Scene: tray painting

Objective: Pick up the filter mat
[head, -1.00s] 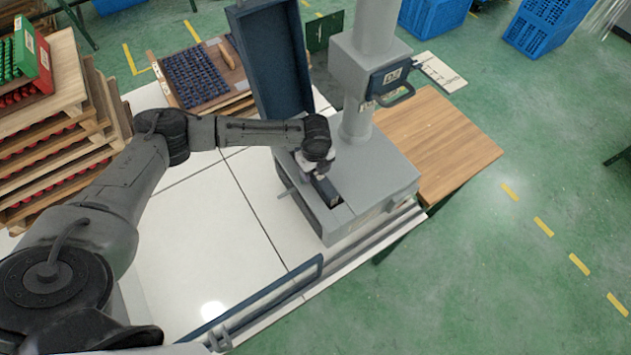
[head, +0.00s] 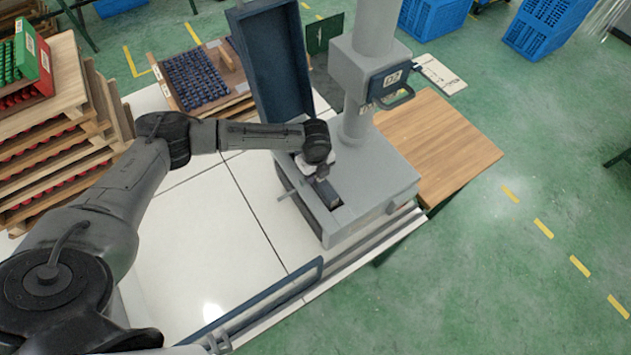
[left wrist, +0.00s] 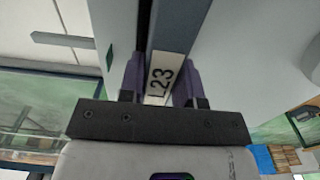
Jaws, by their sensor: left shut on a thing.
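My left gripper (head: 320,176) points down into the open slot in the top of the grey machine (head: 375,185). I take this piece to be the filter mat. In the head view the dark piece (head: 328,194) shows just below the gripper, in the slot. Its lower part is hidden. My right gripper is not in view.
A tall dark blue open lid (head: 272,60) stands behind the gripper, and a grey column (head: 368,75) with a handle rises to its right. White table tiles (head: 220,215) are clear at left. Wooden trays (head: 60,150) are stacked at far left.

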